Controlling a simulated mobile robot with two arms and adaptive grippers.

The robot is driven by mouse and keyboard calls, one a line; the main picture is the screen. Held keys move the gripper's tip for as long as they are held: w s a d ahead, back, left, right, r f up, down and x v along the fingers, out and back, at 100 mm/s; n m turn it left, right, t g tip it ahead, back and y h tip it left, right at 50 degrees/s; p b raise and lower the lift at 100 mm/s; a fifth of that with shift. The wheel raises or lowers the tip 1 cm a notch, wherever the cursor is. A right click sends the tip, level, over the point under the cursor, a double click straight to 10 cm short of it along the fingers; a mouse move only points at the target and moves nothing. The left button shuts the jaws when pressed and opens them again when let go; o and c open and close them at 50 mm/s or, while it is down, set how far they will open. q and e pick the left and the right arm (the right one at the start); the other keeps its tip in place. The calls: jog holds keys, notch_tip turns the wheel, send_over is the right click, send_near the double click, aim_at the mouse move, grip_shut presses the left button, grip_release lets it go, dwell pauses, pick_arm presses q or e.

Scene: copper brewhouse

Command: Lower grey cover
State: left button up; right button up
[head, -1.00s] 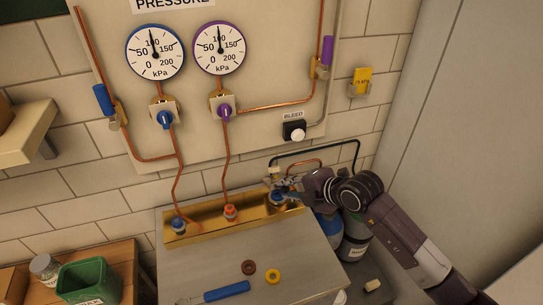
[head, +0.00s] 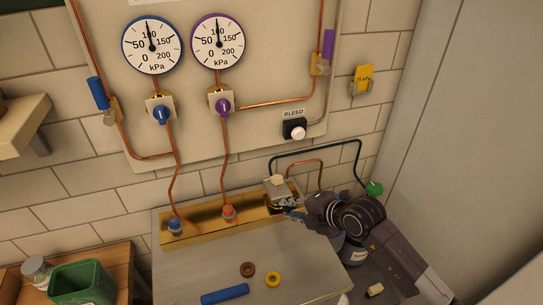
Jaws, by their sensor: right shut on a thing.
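The small grey cover (head: 279,190) is at the right end of the brass trough (head: 200,232) on the bench. It lies roughly flat over the spot of the right-hand fitting, which is now hidden. A pale knob (head: 277,180) shows on its upper side. My right gripper (head: 291,205) is at the cover's front right edge and shut on it; the fingertips are small and partly hidden. My left gripper is not in view.
Blue (head: 174,223) and orange (head: 229,212) fittings stand in the trough. Brown (head: 248,269) and yellow (head: 273,279) rings and a blue cylinder (head: 225,294) lie on the grey bench top. A dark hose (head: 318,146) arches behind the cover.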

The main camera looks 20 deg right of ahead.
jog(key=o, duration=0.6)
jog(key=shift+f, duration=0.4)
jog(key=shift+c, duration=0.2)
jog(key=o, duration=0.4)
jog(key=shift+s+d+r+p, duration=0.15)
jog(key=shift+s+r+p, duration=0.1)
jog(key=shift+r+p, duration=0.2)
jog(key=p+v, duration=0.3)
jog(key=v, duration=0.2)
jog(key=shift+s+p, duration=0.1)
jog(key=shift+p, duration=0.2)
